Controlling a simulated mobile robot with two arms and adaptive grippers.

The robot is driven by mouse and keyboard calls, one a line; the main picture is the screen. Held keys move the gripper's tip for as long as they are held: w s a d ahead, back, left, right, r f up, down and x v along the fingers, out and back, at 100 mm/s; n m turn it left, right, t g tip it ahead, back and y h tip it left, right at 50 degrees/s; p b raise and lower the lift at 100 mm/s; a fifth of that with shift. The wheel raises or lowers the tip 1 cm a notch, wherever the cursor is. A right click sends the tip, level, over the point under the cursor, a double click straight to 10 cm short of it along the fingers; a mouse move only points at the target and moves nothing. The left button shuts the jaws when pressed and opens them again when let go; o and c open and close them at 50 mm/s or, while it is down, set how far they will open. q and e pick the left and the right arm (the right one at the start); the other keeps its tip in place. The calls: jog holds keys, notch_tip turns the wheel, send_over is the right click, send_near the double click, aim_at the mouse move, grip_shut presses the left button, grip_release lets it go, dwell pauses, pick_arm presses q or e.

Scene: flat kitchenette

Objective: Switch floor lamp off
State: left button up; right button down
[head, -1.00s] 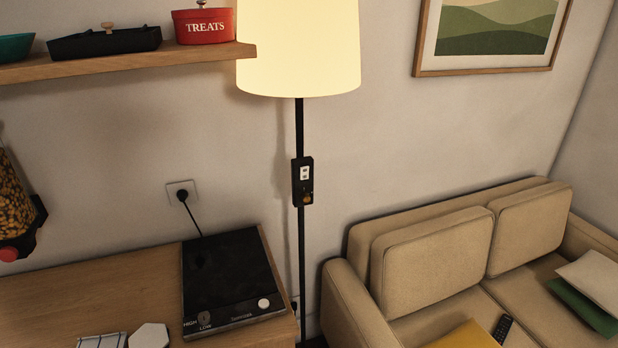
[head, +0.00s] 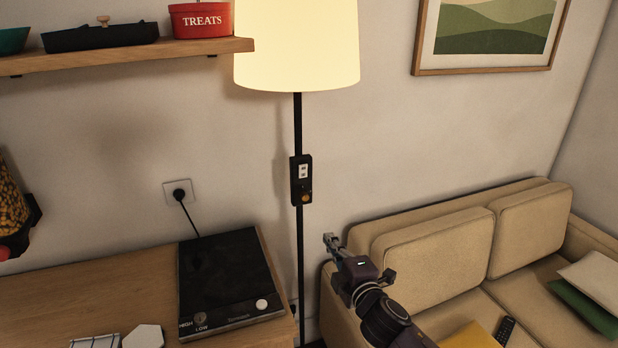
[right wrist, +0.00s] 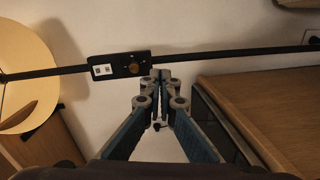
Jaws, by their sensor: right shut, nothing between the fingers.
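The floor lamp has a glowing cream shade (head: 297,45) on a black pole (head: 299,240). A black switch box (head: 301,180) with a white label and a round amber knob (head: 305,197) sits on the pole. My right gripper (head: 330,240) is shut and empty, to the right of the pole and below the switch box. In the right wrist view the picture is turned sideways; the switch box (right wrist: 119,66) lies just beyond the shut fingertips (right wrist: 160,72), with the knob (right wrist: 134,68) just left of them. I cannot tell whether they touch. My left gripper is not in view.
A wooden counter (head: 90,290) with a black hot plate (head: 228,280) stands left of the pole. A beige sofa (head: 440,260) stands to the right.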

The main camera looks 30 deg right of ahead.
aim_at(305, 167)
notch_tip(305, 167, up, 11)
jog(key=s+a+n+t, duration=0.1)
jog(key=t, duration=0.1)
jog(key=shift+a+n+t, duration=0.25)
jog(key=shift+n+t, duration=0.05)
jog(key=shift+n, duration=0.1)
jog(key=shift+w+r, duration=0.1)
jog(key=p+x, duration=0.3)
jog(key=x, duration=0.9)
jog(key=shift+w+d+p, duration=0.2)
jog(key=shift+w+p, duration=0.1)
jog(key=shift+w, duration=0.55)
jog(key=shift+d, duration=0.1)
jog(key=shift+w+r, duration=0.15)
jog(key=shift+w, duration=0.1)
